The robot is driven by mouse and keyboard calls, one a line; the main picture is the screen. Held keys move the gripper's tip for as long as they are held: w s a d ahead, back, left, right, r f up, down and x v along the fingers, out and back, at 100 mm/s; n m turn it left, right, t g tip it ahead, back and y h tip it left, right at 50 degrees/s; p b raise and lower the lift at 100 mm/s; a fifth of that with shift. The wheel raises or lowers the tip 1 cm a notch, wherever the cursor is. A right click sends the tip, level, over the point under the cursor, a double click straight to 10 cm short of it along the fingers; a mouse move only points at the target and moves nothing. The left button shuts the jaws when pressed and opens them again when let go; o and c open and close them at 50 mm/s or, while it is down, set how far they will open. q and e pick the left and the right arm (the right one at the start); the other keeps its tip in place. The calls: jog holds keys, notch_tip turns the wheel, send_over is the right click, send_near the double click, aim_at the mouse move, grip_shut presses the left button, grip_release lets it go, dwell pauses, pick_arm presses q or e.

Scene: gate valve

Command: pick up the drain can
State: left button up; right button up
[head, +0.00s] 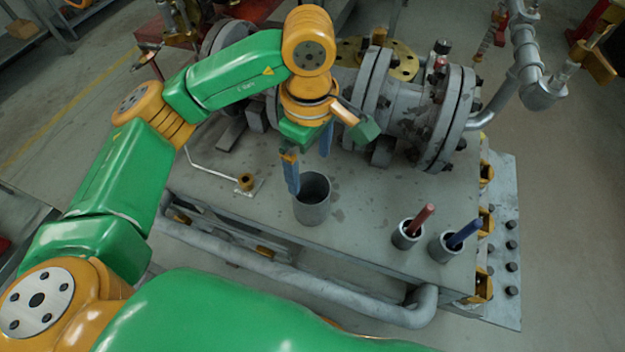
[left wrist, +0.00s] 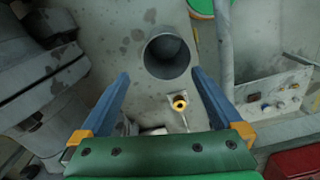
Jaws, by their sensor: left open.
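The drain can (head: 312,208) is a grey open-topped cylinder standing upright on the grey bench top, near its front edge. My left gripper (head: 309,173) is open above the can, with its blue fingers pointing down and spread apart. In the left wrist view the can (left wrist: 167,56) shows its dark round mouth just beyond and between the fingertips (left wrist: 160,73). The fingers appear apart from the can, with nothing between them. My right gripper is not in view.
A flanged pipe and valve assembly (head: 400,105) lies behind the can. Two small cups with a red handle (head: 420,217) and a blue handle (head: 463,234) stand to the right. A thin bent rod with a brass end (head: 245,181) lies left. Bench between can and cups is clear.

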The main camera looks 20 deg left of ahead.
pick_arm(q)
send_near(310, 199)
jog(key=s, duration=0.2)
jog(key=f, duration=0.1)
jog(key=f+p, duration=0.1)
jog(key=f, duration=0.1)
jog(key=f+p, duration=0.1)
jog(key=f, duration=0.1)
jog(key=shift+s+d+f, duration=0.1)
jog(key=shift+d+f, duration=0.1)
jog(key=shift+d, duration=0.15)
jog(key=c, duration=1.3)
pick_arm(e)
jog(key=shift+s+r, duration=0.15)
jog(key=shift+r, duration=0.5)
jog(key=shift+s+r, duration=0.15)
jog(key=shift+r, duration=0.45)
